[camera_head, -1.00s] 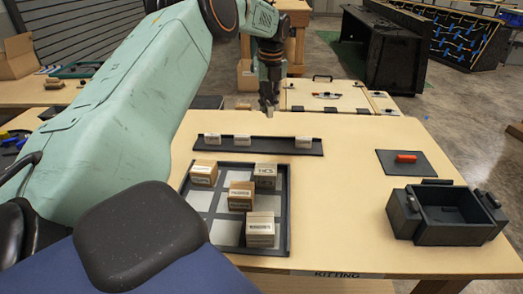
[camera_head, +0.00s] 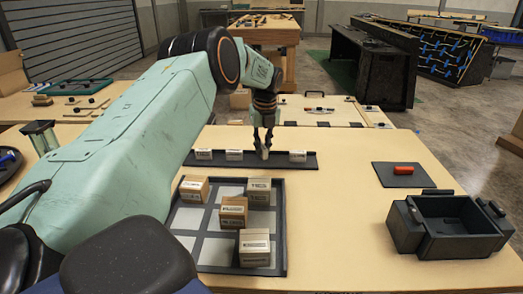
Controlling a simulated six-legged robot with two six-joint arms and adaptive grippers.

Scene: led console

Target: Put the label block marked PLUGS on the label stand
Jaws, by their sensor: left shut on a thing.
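The label stand (camera_head: 219,164) is a long dark rail across the back of the light wooden table. Three small white label blocks stand on it: one at the left (camera_head: 203,154), one left of the middle (camera_head: 234,155) and one at the right (camera_head: 298,155). My left gripper (camera_head: 265,147) points down over the gap between the middle and right blocks. It is shut on a small pale block, mostly hidden by the fingers, at the stand. I cannot tell whether that block touches the stand. Its lettering, and that on the others, is too small to read. My right gripper is not in view.
A dark divided tray (camera_head: 282,232) holds several small boxes (camera_head: 234,211) in front of the stand. A dark bin (camera_head: 445,222) stands at the right. A red piece (camera_head: 404,170) lies on a dark mat (camera_head: 384,181). The table between tray and bin is clear.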

